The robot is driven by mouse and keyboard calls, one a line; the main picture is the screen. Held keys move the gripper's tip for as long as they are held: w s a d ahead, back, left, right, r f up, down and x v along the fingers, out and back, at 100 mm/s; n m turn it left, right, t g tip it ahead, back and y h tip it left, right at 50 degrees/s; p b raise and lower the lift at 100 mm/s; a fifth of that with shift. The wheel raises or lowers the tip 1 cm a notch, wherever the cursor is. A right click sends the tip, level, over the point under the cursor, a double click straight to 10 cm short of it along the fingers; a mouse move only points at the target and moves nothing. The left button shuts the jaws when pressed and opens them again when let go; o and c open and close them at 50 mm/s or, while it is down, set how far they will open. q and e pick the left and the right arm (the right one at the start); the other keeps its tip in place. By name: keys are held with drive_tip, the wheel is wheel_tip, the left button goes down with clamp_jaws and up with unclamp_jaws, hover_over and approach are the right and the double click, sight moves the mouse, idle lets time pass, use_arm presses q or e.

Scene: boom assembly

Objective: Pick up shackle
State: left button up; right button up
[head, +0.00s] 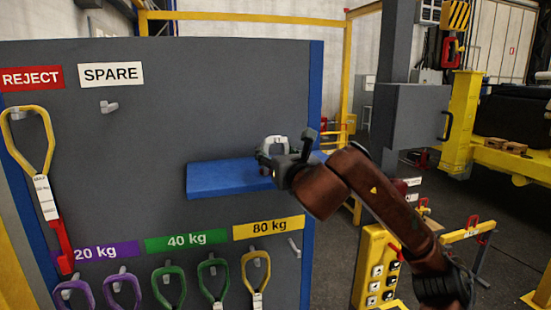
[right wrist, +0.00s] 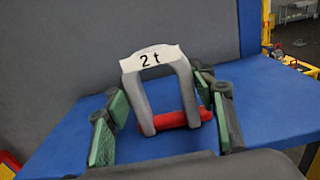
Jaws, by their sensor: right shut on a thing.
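The shackle (head: 275,144) is a grey bow with a white "2 t" tag and a red pin. In the right wrist view the shackle (right wrist: 152,82) stands upright, bow up, with its red pin (right wrist: 183,119) low down. My right gripper (head: 284,162) is at the blue shelf (head: 222,181). In the right wrist view its green-padded fingers (right wrist: 162,115) are on both sides of the shackle, shut on it. I cannot tell whether the shackle touches the shelf. My left gripper is not in view.
The grey board (head: 150,140) behind the shelf carries slings on hooks, with a yellow one (head: 48,150) under the REJECT sign (head: 31,78). Purple, green and yellow slings hang below the kg labels. The hook (head: 109,106) under SPARE is empty. A yellow button box (head: 375,270) stands at right.

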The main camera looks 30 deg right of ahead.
drive_tip(key=shift+r, duration=0.15)
drive_tip(key=c, duration=0.5)
drive_tip(key=shift+r, duration=0.15)
drive_tip(key=shift+r+b, duration=0.45)
drive_tip(key=shift+r, duration=0.15)
drive_tip(key=s+a+r+b, duration=0.1)
drive_tip(key=s+a+r, duration=0.2)
drive_tip(key=s+a+r+b, duration=0.1)
drive_tip(key=s+a+r, duration=0.1)
drive_tip(key=a+r, duration=0.2)
drive_tip(key=s+a+r+b, duration=0.2)
drive_tip(key=s+a+r, duration=0.1)
drive_tip(key=a+r, duration=0.1)
drive_tip(key=shift+s+a+r, duration=0.1)
drive_tip(key=shift+s+r, duration=0.1)
drive_tip(key=shift+s, duration=0.1)
